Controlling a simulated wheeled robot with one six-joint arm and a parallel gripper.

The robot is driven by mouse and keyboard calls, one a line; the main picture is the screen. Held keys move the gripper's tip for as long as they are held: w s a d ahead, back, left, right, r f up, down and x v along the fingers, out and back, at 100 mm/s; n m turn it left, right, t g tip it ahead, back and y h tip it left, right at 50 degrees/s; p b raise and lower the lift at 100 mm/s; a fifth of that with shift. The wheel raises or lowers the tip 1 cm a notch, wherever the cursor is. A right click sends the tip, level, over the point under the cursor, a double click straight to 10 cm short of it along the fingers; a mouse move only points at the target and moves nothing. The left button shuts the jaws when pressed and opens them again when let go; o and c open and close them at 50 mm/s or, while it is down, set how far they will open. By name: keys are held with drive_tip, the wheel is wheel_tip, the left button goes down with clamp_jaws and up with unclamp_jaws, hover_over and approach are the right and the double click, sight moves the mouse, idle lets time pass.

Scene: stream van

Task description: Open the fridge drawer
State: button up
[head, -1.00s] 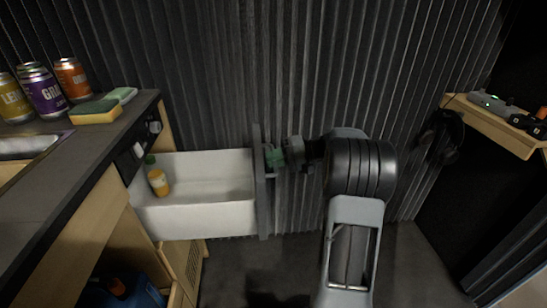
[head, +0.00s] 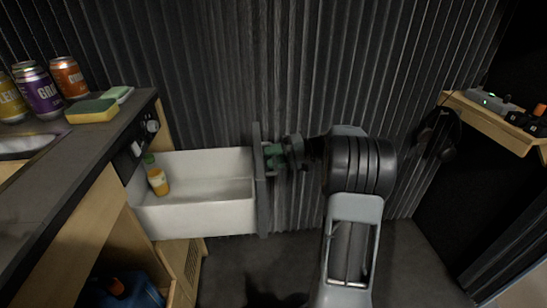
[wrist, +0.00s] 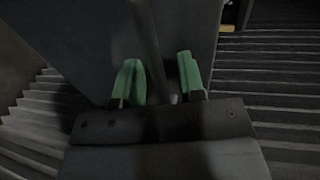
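The fridge drawer (head: 205,217) is pulled far out from the counter unit. Its white bin is exposed, and a small orange bottle with a green cap (head: 157,177) stands inside at the left. The dark drawer front (head: 261,205) stands upright at the bin's right end. My gripper (head: 270,157) is at the outer face of this front. In the wrist view, its green fingers (wrist: 160,80) are spread apart, with a dark handle bar (wrist: 146,35) running between them. A gap shows beside the bar. Whether either finger touches it is hard to tell.
The counter (head: 75,150) at left carries several cans (head: 42,92) and a sponge (head: 92,111). A blue container (head: 125,292) sits in the low opening. A wooden shelf (head: 490,122) with devices and hanging headphones (head: 440,130) is at right. Floor around my arm looks clear.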

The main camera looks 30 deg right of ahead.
drive_tip(key=p+v, duration=0.3)
drive_tip(key=v, duration=1)
drive_tip(key=shift+d+p, duration=0.4)
drive_tip(key=shift+s+r, duration=0.1)
drive_tip(key=s+a+r+g+h+p, duration=0.2)
drive_tip(key=a+r+h+p, duration=0.1)
drive_tip(key=a+r+p, duration=0.5)
drive_tip(key=s+a+r+g+h+p, duration=0.2)
drive_tip(key=a+r+g+h+p, duration=0.1)
drive_tip(key=a+r+p, duration=0.5)
drive_tip(key=s+a+r+n+t+h+p, duration=0.3)
drive_tip(key=s+a+r+h+p, duration=0.5)
drive_tip(key=s+p, duration=0.3)
drive_tip(key=shift+a+r+n+h+p, duration=0.2)
drive_tip(key=shift+r+n+h+p, duration=0.35)
drive_tip(key=shift+p, duration=0.55)
drive_tip(key=shift+s+r, duration=0.1)
